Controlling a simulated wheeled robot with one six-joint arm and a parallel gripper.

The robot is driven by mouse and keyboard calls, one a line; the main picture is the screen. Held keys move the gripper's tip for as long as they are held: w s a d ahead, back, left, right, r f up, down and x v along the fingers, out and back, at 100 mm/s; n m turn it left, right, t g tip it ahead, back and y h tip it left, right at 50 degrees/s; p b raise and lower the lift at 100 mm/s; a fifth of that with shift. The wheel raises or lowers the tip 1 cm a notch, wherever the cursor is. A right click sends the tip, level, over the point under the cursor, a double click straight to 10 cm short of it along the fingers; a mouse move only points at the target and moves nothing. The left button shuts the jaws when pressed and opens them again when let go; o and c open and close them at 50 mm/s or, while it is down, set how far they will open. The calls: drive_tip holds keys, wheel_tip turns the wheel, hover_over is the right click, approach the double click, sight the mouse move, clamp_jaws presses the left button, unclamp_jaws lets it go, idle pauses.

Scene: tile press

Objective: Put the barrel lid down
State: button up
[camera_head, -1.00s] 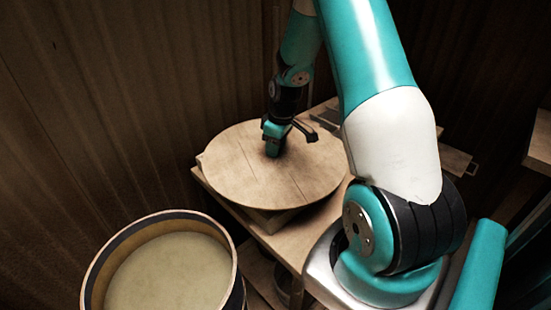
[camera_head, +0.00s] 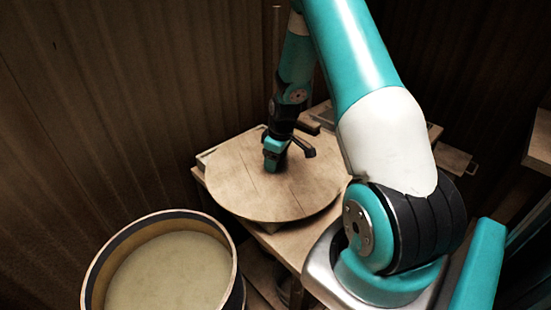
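The barrel lid (camera_head: 252,199) is a large round wooden disc. It is over the wooden table, and its left, front and right edges reach past what lies beneath. I cannot tell whether it rests flat or hangs just above the surface. My gripper (camera_head: 273,163) points down at the lid's middle, with its tip at the lid's top. Any handle there is hidden by the gripper, so I cannot tell whether its fingers are closed on it. The open barrel (camera_head: 102,272) stands at the lower left, filled with pale matter.
The table (camera_head: 284,246) shows at the lid's front and left. A flat tray-like piece (camera_head: 455,160) lies right of my arm. A dark corrugated wall (camera_head: 110,110) is close behind on the left. A wooden ledge (camera_head: 540,140) is at the right edge.

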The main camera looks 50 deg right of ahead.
sight(281, 167)
wheel_tip(281, 167, up, 12)
drive_tip(key=s, duration=0.2)
drive_tip(key=a+r, duration=0.4)
drive_tip(key=a, duration=0.5)
drive_tip(key=s+a+r+n+y, duration=0.1)
drive_tip(key=s+a+r, duration=0.1)
drive_tip(key=a, duration=0.4)
drive_tip(key=s+a+r+n+y, duration=0.1)
drive_tip(key=s+a+r, duration=0.15)
drive_tip(key=a, duration=0.35)
drive_tip(key=s+a+r+g, duration=0.1)
drive_tip(key=s+a+r, duration=0.1)
drive_tip(key=s+a, duration=0.4)
drive_tip(key=s+a+r+n+y, duration=0.1)
drive_tip(key=s+a+r, duration=0.2)
drive_tip(key=s+a, duration=0.4)
drive_tip(key=shift+s+r+g+y, duration=0.3)
drive_tip(key=shift+s+g, duration=0.1)
drive_tip(key=shift+s, duration=0.45)
